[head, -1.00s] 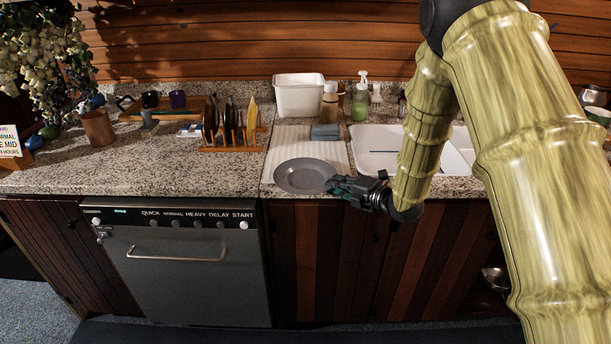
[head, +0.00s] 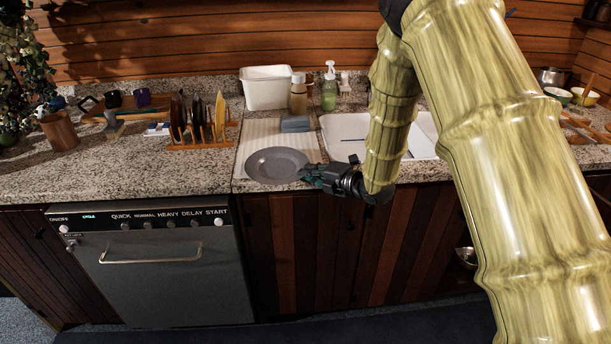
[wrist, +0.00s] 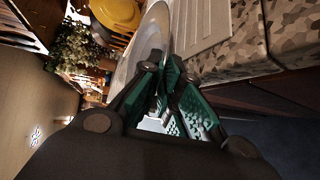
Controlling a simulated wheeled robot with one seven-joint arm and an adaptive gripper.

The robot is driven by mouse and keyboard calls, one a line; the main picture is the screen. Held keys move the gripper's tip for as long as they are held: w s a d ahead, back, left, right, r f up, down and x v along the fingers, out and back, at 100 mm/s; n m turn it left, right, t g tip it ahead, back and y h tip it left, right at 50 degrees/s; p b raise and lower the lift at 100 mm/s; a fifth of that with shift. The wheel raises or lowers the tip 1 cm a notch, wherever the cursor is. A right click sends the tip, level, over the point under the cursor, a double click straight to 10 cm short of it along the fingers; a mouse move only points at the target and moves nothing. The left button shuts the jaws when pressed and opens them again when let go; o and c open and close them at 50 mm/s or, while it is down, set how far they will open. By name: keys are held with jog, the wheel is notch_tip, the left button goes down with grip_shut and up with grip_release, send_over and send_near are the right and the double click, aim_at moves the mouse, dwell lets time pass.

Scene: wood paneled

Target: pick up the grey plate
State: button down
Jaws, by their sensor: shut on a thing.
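The grey plate (head: 276,165) is round and shallow, at the front edge of the counter, over the pale ribbed drying mat (head: 254,134). My gripper (head: 314,175) is at the plate's right rim, shut on it. In the wrist view the plate (wrist: 152,42) shows edge-on, its rim running down between the green-padded fingers of my gripper (wrist: 166,72). I cannot tell whether the plate touches the mat or is slightly raised.
A white sink (head: 345,128) lies to the right, partly behind my arm. A wooden rack (head: 205,140) holding boards stands left of the mat. A white tub (head: 266,90), a soap bottle (head: 329,90) and a blue-grey sponge (head: 295,124) stand behind. The counter at the left front is clear.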

jog(key=s+a+r+b, duration=0.1)
jog(key=s+r+b, duration=0.1)
jog(key=s, duration=0.6)
jog(key=s+a+r+b, duration=0.2)
jog(key=s, duration=0.5)
jog(key=shift+s, duration=0.35)
